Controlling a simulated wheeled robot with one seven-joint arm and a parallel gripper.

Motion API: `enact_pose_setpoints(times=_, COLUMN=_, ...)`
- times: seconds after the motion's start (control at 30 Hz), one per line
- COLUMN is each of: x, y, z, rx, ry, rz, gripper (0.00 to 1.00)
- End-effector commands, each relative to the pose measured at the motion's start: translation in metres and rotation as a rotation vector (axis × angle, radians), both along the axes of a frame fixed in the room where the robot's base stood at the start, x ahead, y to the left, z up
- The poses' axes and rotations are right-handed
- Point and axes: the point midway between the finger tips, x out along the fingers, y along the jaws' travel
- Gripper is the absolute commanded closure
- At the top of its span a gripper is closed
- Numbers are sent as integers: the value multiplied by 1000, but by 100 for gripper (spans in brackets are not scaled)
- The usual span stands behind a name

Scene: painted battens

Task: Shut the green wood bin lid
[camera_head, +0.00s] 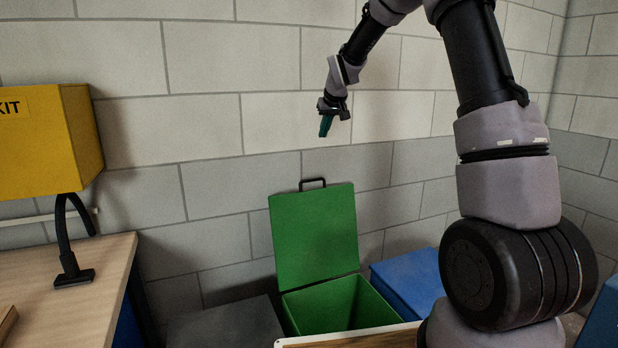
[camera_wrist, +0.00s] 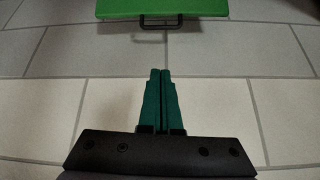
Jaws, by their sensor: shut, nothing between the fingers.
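The green bin (camera_head: 335,308) stands against the block wall with its green lid (camera_head: 314,236) swung up and open, leaning back close to the wall. A black handle (camera_head: 312,183) is on the lid's top edge. In the wrist view the green lid (camera_wrist: 161,9) shows at the top of the picture, with its dark handle (camera_wrist: 161,22) beside the wall. My gripper (camera_head: 325,127) is above the lid and apart from it, with its teal fingers pointing down. The fingers (camera_wrist: 160,77) are shut together in the wrist view, with nothing between them.
A blue bin (camera_head: 408,279) stands right of the green one and a dark grey bin (camera_head: 226,324) left of it. A wooden table (camera_head: 92,262) with a black stand (camera_head: 72,272) is at the left. A yellow box (camera_head: 50,140) is above it. The wall (camera_head: 215,120) is close behind.

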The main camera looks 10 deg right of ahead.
Motion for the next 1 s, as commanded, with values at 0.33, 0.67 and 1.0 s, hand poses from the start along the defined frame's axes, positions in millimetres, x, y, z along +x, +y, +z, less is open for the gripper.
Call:
enact_pose_setpoints(times=0.33, x=83, y=29, z=-104, rx=-33, ry=-12, rz=101, gripper=100)
enact_pose_setpoints(times=0.67, x=103, y=35, z=-137, rx=-35, ry=-12, rz=108, gripper=100)
enact_pose_setpoints(times=1.0, x=137, y=44, z=-186, rx=-36, ry=-13, rz=108, gripper=100)
